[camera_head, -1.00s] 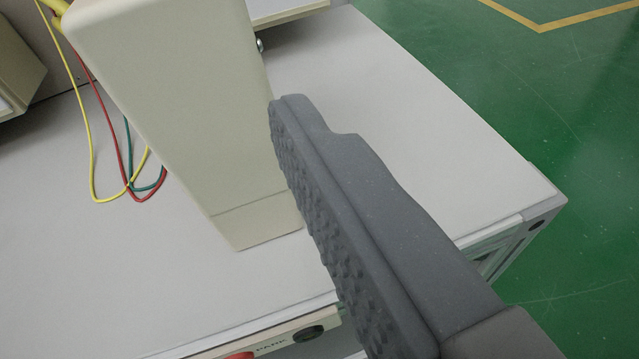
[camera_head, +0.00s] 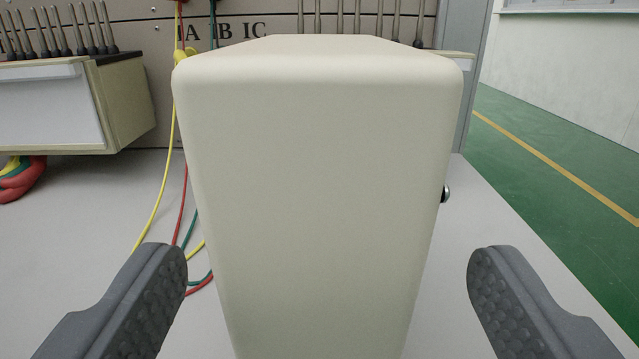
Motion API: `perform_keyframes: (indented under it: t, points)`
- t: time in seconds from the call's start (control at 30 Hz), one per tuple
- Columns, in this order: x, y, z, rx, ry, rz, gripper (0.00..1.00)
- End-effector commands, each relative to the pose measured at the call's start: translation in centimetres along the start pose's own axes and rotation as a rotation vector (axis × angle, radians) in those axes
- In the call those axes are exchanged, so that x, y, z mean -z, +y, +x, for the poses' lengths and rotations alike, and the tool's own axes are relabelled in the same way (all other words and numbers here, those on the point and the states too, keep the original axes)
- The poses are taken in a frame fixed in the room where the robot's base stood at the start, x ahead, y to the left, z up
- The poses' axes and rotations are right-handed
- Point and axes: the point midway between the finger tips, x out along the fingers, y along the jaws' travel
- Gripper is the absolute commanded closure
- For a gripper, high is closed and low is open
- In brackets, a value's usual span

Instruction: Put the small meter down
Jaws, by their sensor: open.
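The small meter (camera_head: 315,200) is a cream box that fills the middle of the view. It stands upright on the light grey bench top (camera_head: 75,225); its foot is cut off by the lower edge of the picture. My gripper (camera_head: 328,270) is open, with one dark grey ribbed finger on each side of the meter. A gap shows between each finger and the meter's sides, so neither finger appears to touch it. A small round metal knob (camera_head: 446,194) sticks out at its right side.
Behind stands a panel (camera_head: 290,20) with lettering and rows of probes. A box-shaped unit (camera_head: 120,100) is at the left. Yellow, red and green wires (camera_head: 160,205) hang left of the meter. The bench is clear at the right, with green floor (camera_head: 540,170) beyond.

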Motion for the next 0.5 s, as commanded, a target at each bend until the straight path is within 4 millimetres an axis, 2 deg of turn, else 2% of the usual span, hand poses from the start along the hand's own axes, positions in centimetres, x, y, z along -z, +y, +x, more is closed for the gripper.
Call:
perform_keyframes:
  t: [0.23,0.5]
  points:
    - [0.0,0.1,1.4,-0.002,0.000,0.001,0.22]
    - [0.2,-0.1,4.9,-0.004,0.002,0.003,0.22]
